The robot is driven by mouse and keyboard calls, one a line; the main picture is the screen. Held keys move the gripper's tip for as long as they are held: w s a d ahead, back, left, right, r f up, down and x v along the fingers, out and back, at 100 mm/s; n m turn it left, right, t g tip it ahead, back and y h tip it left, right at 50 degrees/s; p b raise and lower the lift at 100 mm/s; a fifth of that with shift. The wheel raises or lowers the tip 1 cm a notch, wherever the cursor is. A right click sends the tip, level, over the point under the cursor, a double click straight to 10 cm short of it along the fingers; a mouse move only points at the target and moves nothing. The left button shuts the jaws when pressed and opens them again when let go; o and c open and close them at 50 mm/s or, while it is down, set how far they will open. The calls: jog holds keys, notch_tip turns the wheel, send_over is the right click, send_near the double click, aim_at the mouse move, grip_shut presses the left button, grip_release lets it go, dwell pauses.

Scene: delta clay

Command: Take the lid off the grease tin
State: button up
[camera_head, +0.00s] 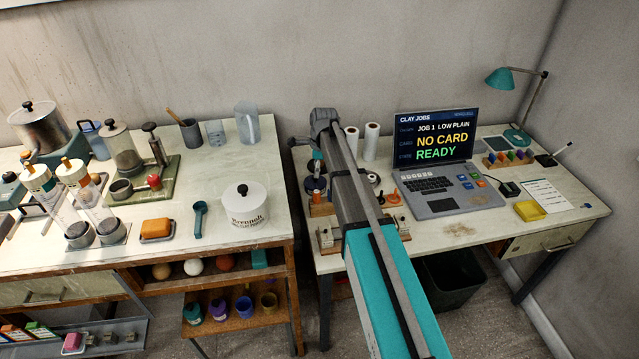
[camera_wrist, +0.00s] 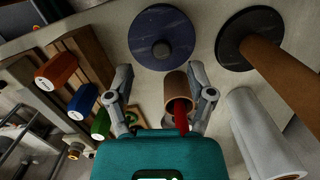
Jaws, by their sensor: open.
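A round dark blue disc with a central knob (camera_wrist: 162,38) shows at the top middle of the wrist view. It looks like the lid of the grease tin, but no label is readable and the tin's side is not visible. My gripper (camera_wrist: 160,80) is open and empty, its fingers spread below the disc in the picture and apart from it. A brown cylinder (camera_wrist: 175,84) with a red piece at its mouth shows between and beyond the fingers. In the head view my arm hides much of this area, and I cannot make out the tin there.
A dark disc with a brown post (camera_wrist: 238,40) and a white roll (camera_wrist: 262,135) stand at the right of the wrist view. A wooden rack (camera_wrist: 88,58) with coloured-ended pieces is at left. The laptop (camera_head: 440,180) stands right of my arm in the head view.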

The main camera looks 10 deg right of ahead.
aim_at(315, 180)
jog(key=shift+w+a+f+b, duration=0.15)
jog(key=shift+f+b, duration=1.75)
jog(key=shift+f, duration=0.25)
grip_shut()
